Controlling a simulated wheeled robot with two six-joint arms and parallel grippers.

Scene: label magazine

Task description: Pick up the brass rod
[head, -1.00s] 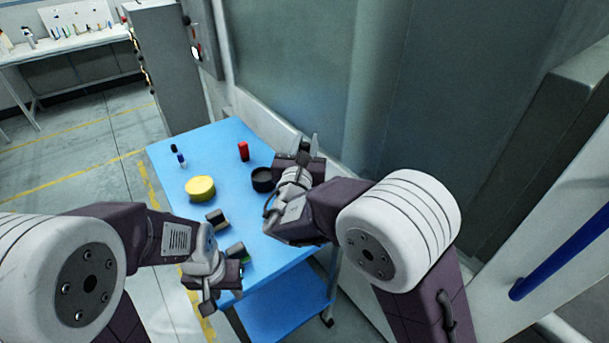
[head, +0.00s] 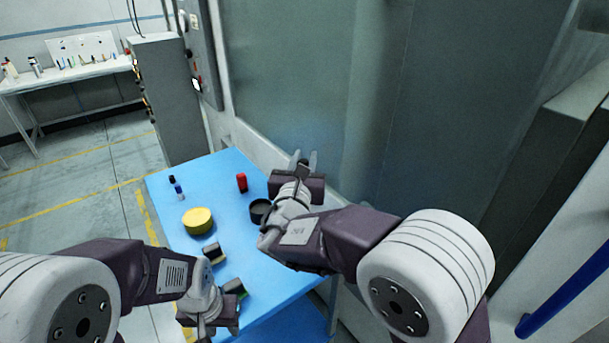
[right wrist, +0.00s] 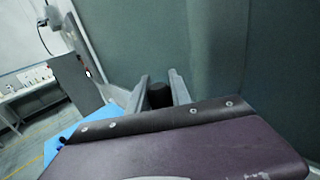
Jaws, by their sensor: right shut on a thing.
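My right gripper (head: 303,162) is above the far right edge of the blue table, with its fingers pointing away from me. In the right wrist view, its two grey fingers (right wrist: 160,92) are on either side of a dark, round-ended cylinder (right wrist: 160,95), and the gripper is shut on it. I see no brass colour on it and cannot tell whether it is the brass rod. I cannot make out a brass rod elsewhere. My left gripper (head: 208,328) is low at the table's near left edge. Its fingertips are unclear.
The blue table (head: 215,170) carries a yellow round block (head: 197,221), a red cylinder (head: 242,182), a black round dish (head: 260,210), small blue and dark cylinders and dark blocks. A grey cabinet (head: 168,100) and white bench (head: 70,82) stand behind. A grey-green panel (head: 290,90) rises close beyond.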

